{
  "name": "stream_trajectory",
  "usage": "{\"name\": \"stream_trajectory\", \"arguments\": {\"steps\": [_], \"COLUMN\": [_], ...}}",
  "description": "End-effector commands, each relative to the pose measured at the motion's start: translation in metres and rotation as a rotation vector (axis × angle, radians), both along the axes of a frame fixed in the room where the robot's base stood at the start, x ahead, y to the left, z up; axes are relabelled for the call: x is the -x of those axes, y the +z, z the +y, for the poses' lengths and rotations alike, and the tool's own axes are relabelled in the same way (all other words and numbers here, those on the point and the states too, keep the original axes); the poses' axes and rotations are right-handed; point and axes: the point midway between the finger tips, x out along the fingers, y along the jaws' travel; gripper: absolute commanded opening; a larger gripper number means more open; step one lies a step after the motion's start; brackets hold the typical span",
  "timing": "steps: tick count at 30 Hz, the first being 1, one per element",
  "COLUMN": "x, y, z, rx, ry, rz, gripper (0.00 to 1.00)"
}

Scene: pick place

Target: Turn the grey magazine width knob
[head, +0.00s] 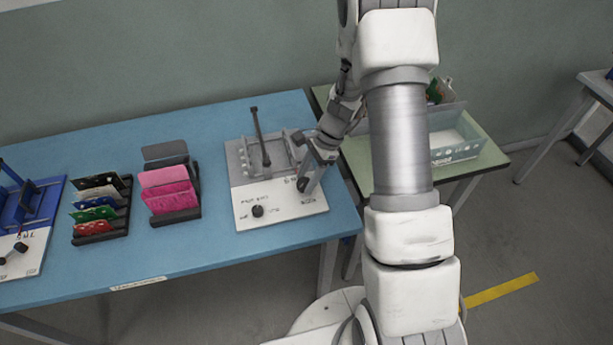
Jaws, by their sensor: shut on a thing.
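The grey magazine fixture (234,160) stands on a pale board (280,218) at the right end of the blue table. It has upright grey walls and a dark post with a crossbar. My gripper (308,186) points down at the board's right side, in front of the fixture. It is shut on a small dark knob (302,185), taken as the width knob; the fingers partly hide it, and its turn angle cannot be told. A second black knob (258,211) sits free at the board's front left. The printed labels are too small to read surely.
Two black racks stand left of the board, one with pink and grey plates (170,188), one with several coloured cards (96,212). A blue fixture (40,205) is at the far left. A clear bin (458,142) stands on the green table. Blue tabletop (225,250) is bare in front.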

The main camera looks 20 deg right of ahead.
Motion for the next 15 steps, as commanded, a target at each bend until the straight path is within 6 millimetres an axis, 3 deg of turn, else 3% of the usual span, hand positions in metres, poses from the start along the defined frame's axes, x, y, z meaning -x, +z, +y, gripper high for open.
{"name": "stream_trajectory", "arguments": {"steps": [15], "x": [0.0032], "y": [-0.0005], "z": [-0.0002], "rx": [0.001], "ry": [-0.472], "rz": [-0.002], "gripper": [0.0]}}
